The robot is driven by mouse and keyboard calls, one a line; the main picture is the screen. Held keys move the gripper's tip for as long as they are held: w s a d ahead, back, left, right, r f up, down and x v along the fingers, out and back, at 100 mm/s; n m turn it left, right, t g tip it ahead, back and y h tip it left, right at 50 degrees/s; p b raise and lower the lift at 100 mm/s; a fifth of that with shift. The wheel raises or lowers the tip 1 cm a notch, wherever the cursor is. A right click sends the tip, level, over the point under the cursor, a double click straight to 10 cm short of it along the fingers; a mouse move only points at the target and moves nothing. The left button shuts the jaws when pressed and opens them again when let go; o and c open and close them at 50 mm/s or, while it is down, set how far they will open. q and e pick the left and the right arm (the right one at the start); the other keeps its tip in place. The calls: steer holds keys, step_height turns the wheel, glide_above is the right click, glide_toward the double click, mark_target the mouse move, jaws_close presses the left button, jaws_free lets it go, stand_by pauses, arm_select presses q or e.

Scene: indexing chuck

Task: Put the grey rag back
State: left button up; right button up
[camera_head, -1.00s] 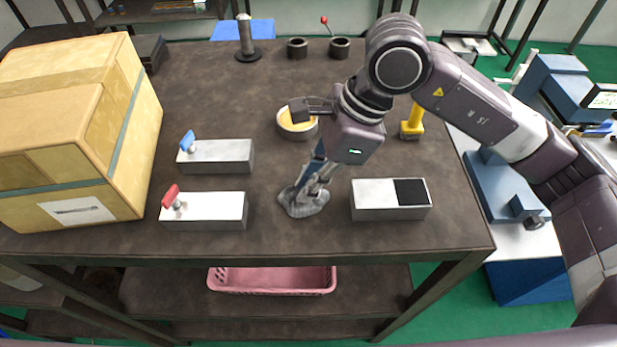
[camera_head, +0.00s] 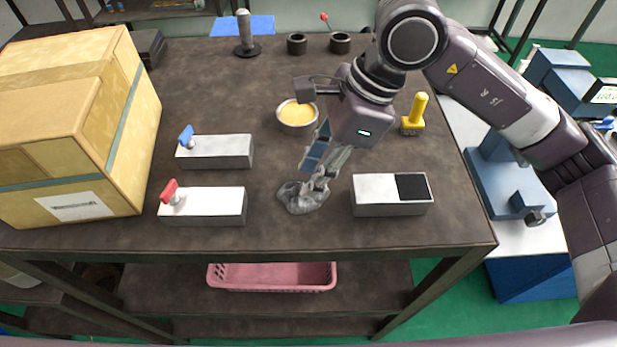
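The grey rag (camera_head: 303,197) lies crumpled on the dark table, left of the white block with a black pad (camera_head: 375,194). My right gripper (camera_head: 321,183) points down at the rag's right side from above. Its fingertips overlap the rag in the view and are close together. I cannot tell whether they pinch the cloth or only stand at it. My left gripper is not in view.
A round tin with yellow contents (camera_head: 297,115) and a yellow-handled tool (camera_head: 414,113) stand behind. Blocks with a blue knob (camera_head: 214,152) and a red knob (camera_head: 203,206) are left. A large carton (camera_head: 75,125) fills the left. A pink basket (camera_head: 272,276) sits below.

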steer(key=b+v, duration=0.3)
steer(key=v, duration=0.7)
steer(key=shift+s, duration=0.1)
